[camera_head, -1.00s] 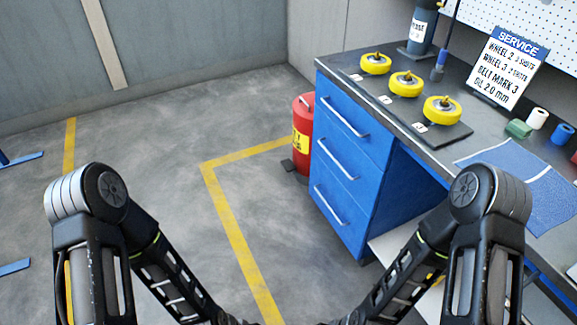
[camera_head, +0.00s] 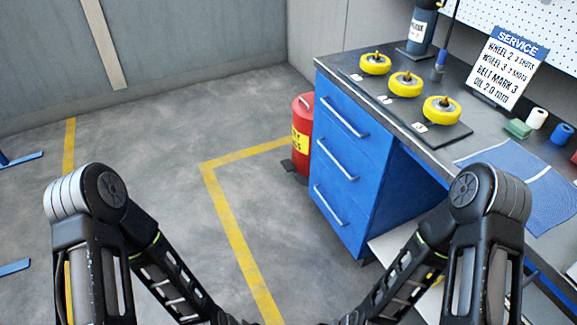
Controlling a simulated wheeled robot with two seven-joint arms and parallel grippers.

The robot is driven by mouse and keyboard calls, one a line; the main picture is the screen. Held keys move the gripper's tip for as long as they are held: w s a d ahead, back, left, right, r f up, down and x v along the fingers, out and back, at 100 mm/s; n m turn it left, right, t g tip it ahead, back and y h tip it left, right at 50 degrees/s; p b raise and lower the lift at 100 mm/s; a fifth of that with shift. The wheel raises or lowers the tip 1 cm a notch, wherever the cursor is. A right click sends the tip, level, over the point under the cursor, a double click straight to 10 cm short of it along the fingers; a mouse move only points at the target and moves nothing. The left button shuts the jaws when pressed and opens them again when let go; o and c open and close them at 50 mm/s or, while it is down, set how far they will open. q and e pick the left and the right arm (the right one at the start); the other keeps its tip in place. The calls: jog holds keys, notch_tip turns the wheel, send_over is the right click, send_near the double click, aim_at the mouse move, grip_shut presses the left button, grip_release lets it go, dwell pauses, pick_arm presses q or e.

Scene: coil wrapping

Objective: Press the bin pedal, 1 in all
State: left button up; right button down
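A red bin (camera_head: 302,128) with a yellow label stands on the floor against the left side of the blue drawer cabinet. A small dark pedal (camera_head: 288,165) sticks out at the bin's base on its left. The bin's right side is partly hidden by the cabinet. Both my arms reach down to the bottom edge of the view, well in front of the bin. My grippers are outside the picture, so their state does not show.
The blue drawer cabinet (camera_head: 345,165) carries a dark worktop with several yellow wheels (camera_head: 405,84), a service sign (camera_head: 508,68), tape rolls and a blue mat (camera_head: 520,180). A yellow floor line (camera_head: 228,215) runs left of the bin. The grey floor (camera_head: 180,145) there is clear.

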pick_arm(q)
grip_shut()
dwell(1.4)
